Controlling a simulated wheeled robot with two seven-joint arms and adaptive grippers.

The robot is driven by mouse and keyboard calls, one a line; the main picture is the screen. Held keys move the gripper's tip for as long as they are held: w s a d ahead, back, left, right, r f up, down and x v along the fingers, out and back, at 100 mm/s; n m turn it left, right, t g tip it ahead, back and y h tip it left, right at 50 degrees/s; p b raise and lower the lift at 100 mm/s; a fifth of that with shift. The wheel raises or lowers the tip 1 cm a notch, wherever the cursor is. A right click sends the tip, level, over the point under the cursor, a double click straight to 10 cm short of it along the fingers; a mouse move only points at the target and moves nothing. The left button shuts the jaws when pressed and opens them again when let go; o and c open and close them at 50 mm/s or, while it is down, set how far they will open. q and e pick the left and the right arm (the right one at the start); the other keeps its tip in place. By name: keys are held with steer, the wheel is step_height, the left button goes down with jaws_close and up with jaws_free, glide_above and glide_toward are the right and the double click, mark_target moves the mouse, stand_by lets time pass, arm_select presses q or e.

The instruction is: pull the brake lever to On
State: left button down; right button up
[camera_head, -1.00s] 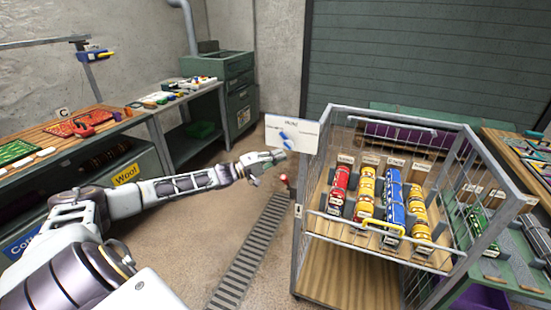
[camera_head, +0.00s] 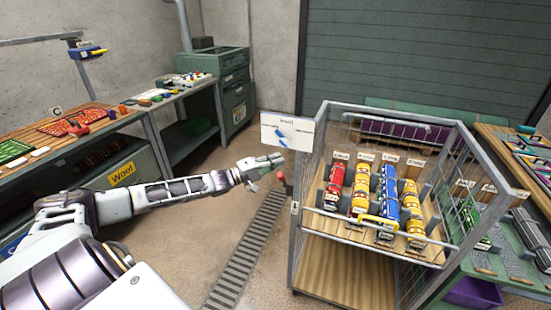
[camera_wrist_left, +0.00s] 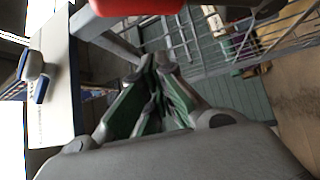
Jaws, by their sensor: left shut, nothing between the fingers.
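The brake lever has a red knob (camera_head: 281,176) and stands at the left side of the wire cart, just below the tip of my left gripper (camera_head: 280,158). In the left wrist view a large red part (camera_wrist_left: 140,5), likely this knob, is cut off at the top edge. The left gripper's fingers (camera_wrist_left: 155,62) meet there and hold nothing. A white sign (camera_head: 271,122) with a blue pointer (camera_head: 284,134) is above the gripper; its lettering is too small to read. I cannot tell whether the gripper touches the knob. My right gripper is out of view.
The wire cart (camera_head: 296,235) carries several red, yellow and blue rolls on its shelf. A floor grate (camera_head: 245,250) runs below the gripper. A workbench (camera_head: 130,118) with tools stands left.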

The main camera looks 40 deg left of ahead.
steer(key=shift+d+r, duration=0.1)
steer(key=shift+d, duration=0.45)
